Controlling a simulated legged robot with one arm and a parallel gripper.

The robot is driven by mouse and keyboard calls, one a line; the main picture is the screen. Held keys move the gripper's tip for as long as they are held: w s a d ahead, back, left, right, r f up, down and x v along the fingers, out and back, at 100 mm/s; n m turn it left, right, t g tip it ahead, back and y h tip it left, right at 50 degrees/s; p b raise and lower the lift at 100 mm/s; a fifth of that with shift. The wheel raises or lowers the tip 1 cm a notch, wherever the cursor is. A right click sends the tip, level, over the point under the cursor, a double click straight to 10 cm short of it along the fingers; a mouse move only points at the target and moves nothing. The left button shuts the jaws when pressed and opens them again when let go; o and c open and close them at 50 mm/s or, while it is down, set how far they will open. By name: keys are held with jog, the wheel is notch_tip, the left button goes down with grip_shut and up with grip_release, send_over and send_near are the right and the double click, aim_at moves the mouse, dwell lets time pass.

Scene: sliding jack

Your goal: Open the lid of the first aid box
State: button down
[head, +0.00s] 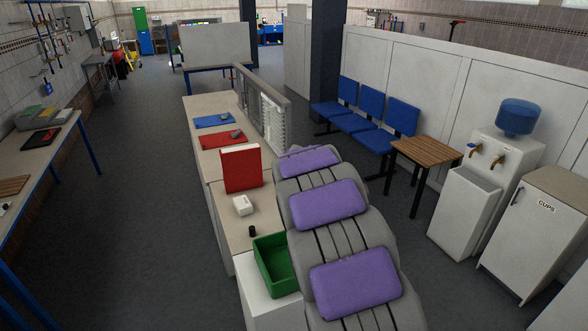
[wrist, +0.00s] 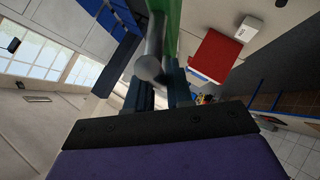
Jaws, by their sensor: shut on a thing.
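A green box (head: 264,262), seemingly the first aid box, stands at the near end of the counter in the head view. It looks open at the top with a dark inside, and its right side is hidden behind my arm. In the wrist view, a green surface (wrist: 173,22) with a grey round bar (wrist: 150,62) shows at the top. My gripper (wrist: 160,78) is shut on this bar, with a dark finger on each side. The head view does not show my gripper; my grey and purple arm covers that area. How the lid stands is not clear.
On the counter (head: 205,105) are a red binder (head: 242,169), a white box (head: 242,205) and a small black item (head: 252,231). Blue chairs (head: 371,103), a wooden table (head: 428,150) and a water dispenser (head: 490,165) stand right. The floor left is clear.

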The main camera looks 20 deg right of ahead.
jog(key=d+p, duration=0.1)
jog(key=d+r+p, duration=0.1)
jog(key=d+p, duration=0.1)
jog(key=shift+r+y, duration=0.2)
jog(key=shift+y, duration=0.2)
jog(key=shift+d+m+y+p, duration=0.3)
jog(key=shift+d+m+p, duration=0.1)
jog(key=shift+d+p, duration=0.85)
jog(key=shift+a, duration=0.1)
jog(key=c, duration=1.4)
grip_release()
jog(key=shift+c, duration=0.2)
jog(key=o, duration=0.3)
jog(key=shift+w+f, duration=0.1)
jog(key=shift+o, duration=0.2)
